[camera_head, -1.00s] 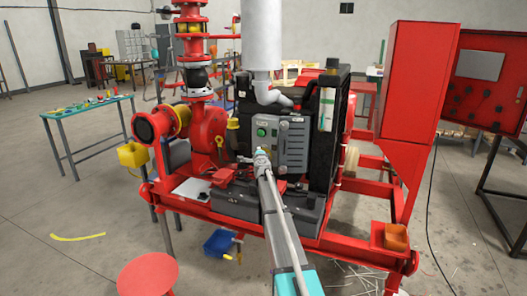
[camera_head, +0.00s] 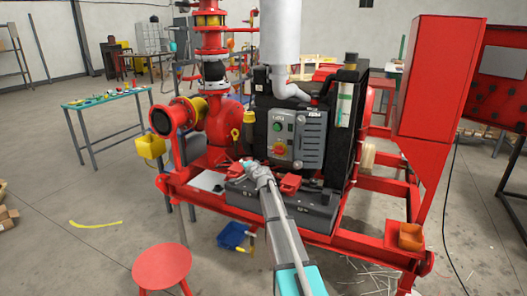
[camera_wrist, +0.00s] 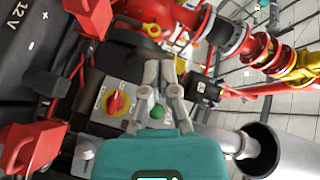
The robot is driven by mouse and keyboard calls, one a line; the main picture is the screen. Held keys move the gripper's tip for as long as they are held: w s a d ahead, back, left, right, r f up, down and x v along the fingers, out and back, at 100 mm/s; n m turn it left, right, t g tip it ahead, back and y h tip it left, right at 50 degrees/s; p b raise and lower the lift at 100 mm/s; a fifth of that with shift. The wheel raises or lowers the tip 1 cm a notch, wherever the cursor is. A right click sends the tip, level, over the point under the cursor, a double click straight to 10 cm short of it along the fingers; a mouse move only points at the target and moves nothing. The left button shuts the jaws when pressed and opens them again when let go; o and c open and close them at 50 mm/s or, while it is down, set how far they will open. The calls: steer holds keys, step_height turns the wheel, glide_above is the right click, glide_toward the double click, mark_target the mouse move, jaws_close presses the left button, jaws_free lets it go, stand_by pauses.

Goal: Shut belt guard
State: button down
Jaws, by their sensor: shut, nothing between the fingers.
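My gripper (camera_head: 250,166) is shut and empty. In the head view it appears in front of the pump skid (camera_head: 335,238), below the control panel and over the near batteries. The wrist view shows its fingers (camera_wrist: 162,80) close together, with the panel behind them. The grey panel (camera_head: 310,140) has louvers, a green button (camera_wrist: 158,111) and a red rotary switch (camera_wrist: 117,103) on a yellow plate. I cannot tell for sure which part is the belt guard. No guard is in the fingers.
Dark batteries (camera_head: 318,211) with red terminal covers sit on the skid's front. A white pipe (camera_head: 280,45) rises above the engine. A tall red cabinet (camera_head: 437,75) stands at right, a red stool (camera_head: 161,265) front left. Floor at left is mostly clear.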

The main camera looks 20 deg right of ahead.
steer(key=s+a+f+n+g+y, duration=0.2)
steer(key=s+a+f+n+g, duration=0.25)
steer(key=s+a, duration=0.45)
steer(key=s+a+f+n+g+y, duration=0.1)
steer(key=s+a+f+n+g, duration=0.5)
steer(key=s, duration=0.5)
steer(key=s+f+n+g+h, duration=0.1)
steer(key=s+f+g+h, duration=0.1)
steer(key=s, duration=1)
steer(key=s+f+g+h, duration=0.3)
steer(key=s, duration=0.9)
steer(key=shift+s+f+n+g, duration=0.2)
steer(key=shift+s+n+g, duration=0.05)
steer(key=shift+n+g, duration=0.1)
steer(key=shift+s+a, duration=0.1)
